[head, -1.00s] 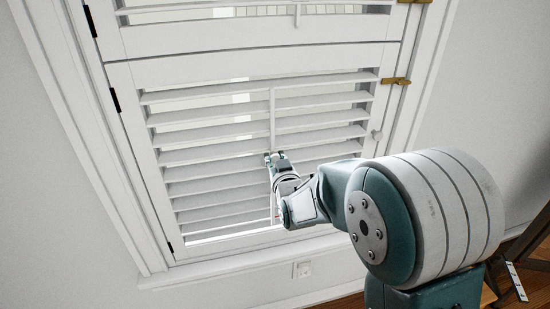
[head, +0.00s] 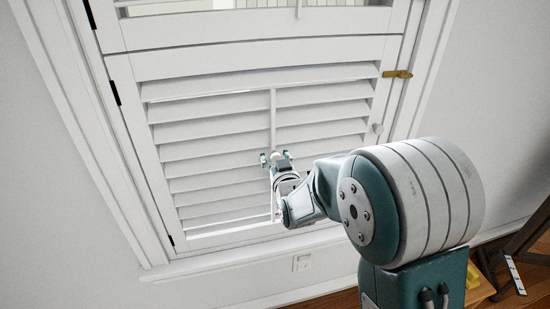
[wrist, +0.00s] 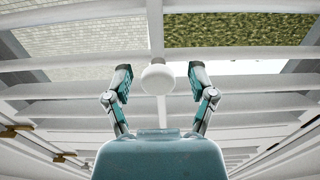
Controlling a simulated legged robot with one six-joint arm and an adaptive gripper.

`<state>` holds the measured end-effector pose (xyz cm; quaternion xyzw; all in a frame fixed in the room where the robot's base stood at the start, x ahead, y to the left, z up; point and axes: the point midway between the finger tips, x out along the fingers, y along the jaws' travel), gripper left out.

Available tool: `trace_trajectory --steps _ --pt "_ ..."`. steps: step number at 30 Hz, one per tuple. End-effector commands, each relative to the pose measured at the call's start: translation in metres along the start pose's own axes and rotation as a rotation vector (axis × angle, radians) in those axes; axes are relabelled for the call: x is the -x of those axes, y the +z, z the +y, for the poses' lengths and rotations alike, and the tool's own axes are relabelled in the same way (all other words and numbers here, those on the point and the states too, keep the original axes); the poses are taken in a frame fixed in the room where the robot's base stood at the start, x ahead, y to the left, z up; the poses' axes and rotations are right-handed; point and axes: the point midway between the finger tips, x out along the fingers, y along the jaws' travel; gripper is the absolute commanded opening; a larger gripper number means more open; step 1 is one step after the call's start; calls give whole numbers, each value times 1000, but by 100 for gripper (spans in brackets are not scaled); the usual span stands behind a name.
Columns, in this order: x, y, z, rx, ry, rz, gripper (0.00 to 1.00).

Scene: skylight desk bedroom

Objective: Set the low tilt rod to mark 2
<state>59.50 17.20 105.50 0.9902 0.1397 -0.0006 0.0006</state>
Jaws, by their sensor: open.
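The low tilt rod (head: 272,115) is a thin white upright bar at the middle of the lower shutter's slats (head: 215,127) in the head view. In the wrist view the rod (wrist: 154,25) comes down from the top edge and a round white knob (wrist: 158,77) is on it. My gripper (head: 276,156) is open, its fingers apart on either side of the knob. In the wrist view my gripper (wrist: 159,78) shows a gap between each finger and the knob. The slats look nearly closed in the head view. I cannot see any numbered marks.
A white window frame (head: 130,130) surrounds the shutter panels. A wall socket (head: 302,262) is below the sill. Dark wooden furniture (head: 530,235) stands at the lower right.

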Motion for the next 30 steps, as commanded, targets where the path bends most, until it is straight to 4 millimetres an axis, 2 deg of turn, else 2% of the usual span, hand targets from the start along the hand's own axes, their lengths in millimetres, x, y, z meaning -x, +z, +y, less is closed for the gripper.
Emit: trace_trajectory --steps 5,15,21,25,30 --pt "11 0 0 0 0 0 72" --pt "78 1 -1 1 0 -1 72" --pt "108 1 -1 1 0 -1 72" --pt "117 2 -2 1 0 -1 72" --pt "118 2 -2 1 0 -1 72"
